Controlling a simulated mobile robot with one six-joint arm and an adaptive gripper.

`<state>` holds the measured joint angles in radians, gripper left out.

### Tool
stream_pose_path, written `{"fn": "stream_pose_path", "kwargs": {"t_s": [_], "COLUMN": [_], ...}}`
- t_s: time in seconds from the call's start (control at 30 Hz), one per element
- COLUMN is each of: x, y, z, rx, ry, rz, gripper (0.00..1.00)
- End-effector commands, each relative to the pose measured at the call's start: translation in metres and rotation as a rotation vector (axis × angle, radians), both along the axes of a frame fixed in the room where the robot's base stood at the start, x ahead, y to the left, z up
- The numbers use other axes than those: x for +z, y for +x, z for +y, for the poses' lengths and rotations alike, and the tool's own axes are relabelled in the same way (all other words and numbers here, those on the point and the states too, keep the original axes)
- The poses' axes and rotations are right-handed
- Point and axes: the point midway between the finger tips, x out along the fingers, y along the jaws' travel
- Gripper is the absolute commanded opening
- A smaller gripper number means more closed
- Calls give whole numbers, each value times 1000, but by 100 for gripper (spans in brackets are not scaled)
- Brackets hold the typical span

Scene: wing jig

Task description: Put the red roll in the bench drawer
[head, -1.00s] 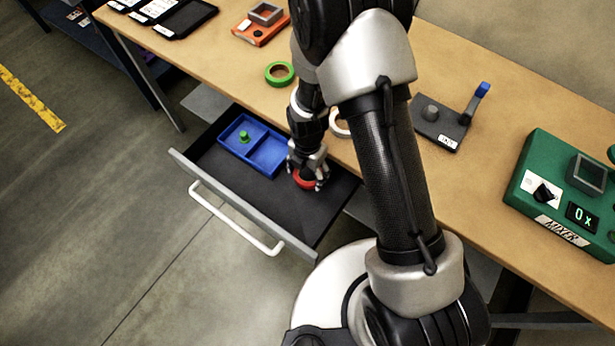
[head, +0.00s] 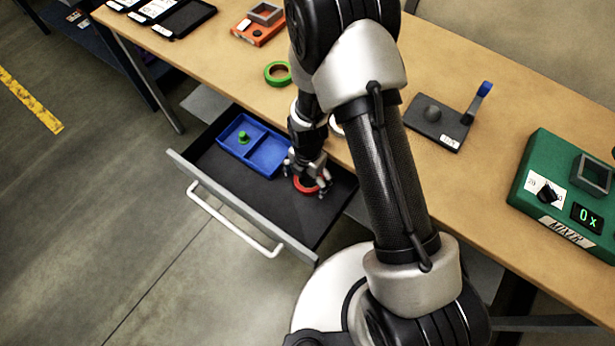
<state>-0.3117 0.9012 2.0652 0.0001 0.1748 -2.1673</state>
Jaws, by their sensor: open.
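The red roll (head: 304,189) lies in the open bench drawer (head: 217,179), on the right part of its dark floor, beside the blue tray. It looks flat, but my gripper hides part of it. My gripper (head: 308,190) points down over the roll with its fingers spread open around or just above it. I cannot tell whether a finger still touches the roll.
A blue two-part tray (head: 253,147) with a green piece (head: 243,137) sits in the drawer. On the bench (head: 350,60) are a green roll (head: 278,74), a partly hidden white roll (head: 336,127), a grey fixture (head: 437,122) and a green mixer (head: 565,195).

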Motion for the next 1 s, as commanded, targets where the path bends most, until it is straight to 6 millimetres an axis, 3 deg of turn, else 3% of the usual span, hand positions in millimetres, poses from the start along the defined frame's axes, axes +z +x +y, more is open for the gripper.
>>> {"fn": "stream_pose_path", "kwargs": {"t_s": [0.37,0.8,1.0], "x": [10,99,120], "y": [1,1,0], "z": [0,0,0], "rx": [0,0,0], "ry": [1,1,0], "rz": [-2,-3,0], "gripper": [89,89,89]}}
